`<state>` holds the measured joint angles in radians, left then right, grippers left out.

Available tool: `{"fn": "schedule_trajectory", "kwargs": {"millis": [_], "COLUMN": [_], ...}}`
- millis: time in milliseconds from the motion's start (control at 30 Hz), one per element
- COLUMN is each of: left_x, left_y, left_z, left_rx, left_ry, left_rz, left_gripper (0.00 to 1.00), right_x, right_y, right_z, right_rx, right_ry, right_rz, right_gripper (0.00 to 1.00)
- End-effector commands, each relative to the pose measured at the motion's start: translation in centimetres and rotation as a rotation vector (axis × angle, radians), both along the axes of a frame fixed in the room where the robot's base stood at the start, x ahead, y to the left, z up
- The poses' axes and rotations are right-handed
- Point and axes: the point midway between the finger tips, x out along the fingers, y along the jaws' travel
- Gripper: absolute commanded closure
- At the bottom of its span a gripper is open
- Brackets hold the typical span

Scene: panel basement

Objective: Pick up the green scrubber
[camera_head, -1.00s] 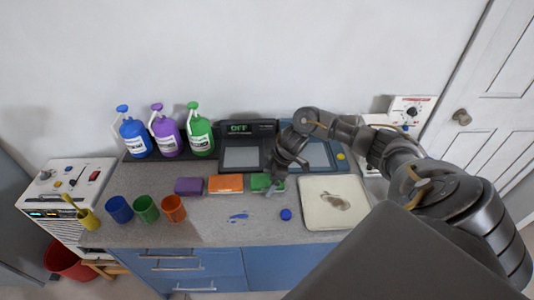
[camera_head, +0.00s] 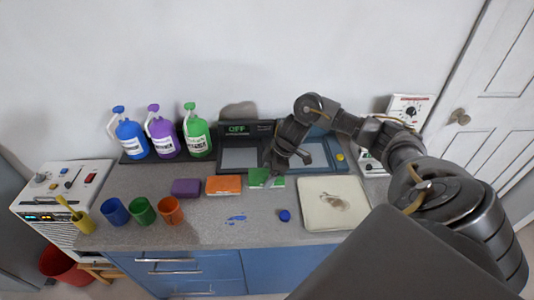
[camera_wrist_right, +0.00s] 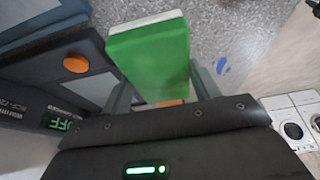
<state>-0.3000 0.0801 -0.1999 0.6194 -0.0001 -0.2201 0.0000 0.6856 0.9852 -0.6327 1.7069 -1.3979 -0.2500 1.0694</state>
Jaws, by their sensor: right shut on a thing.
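The green scrubber (camera_head: 257,176) is a green block with a pale layer, at the right end of a row of scrubbers on the grey counter. My right gripper (camera_head: 271,180) is shut on it from above, partly hiding it in the head view. In the right wrist view the scrubber (camera_wrist_right: 150,58) sits between the two fingers, its pale side facing away. It appears slightly raised off the counter. My left gripper is not in view.
An orange scrubber (camera_head: 223,185) and a purple one (camera_head: 186,188) lie to the left. Cups (camera_head: 143,210) and bottles (camera_head: 197,138) stand further left. Dark screen devices (camera_head: 240,157) are behind.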

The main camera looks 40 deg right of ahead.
Motion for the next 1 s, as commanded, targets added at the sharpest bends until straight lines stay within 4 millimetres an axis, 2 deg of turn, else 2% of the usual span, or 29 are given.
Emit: {"fn": "schedule_trajectory", "kwargs": {"millis": [200, 500, 733, 1000], "left_x": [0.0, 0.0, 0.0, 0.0], "left_y": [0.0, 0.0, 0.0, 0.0], "left_z": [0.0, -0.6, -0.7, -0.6], "left_rx": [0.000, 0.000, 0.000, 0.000], "left_ry": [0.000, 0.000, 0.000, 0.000], "left_rz": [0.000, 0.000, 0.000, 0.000], "left_gripper": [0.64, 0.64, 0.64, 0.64], "right_x": [-4.0, -9.7, -11.8, -12.2], "right_y": [1.3, 3.5, 4.3, 4.5], "right_z": [5.2, 7.5, 8.5, 8.7], "right_rx": [-0.007, -0.003, -0.001, 0.000], "right_ry": [-0.004, -0.002, 0.001, 0.002], "right_rz": [0.005, 0.004, 0.002, -0.001], "right_gripper": [0.63, 0.63, 0.63, 0.63]}}
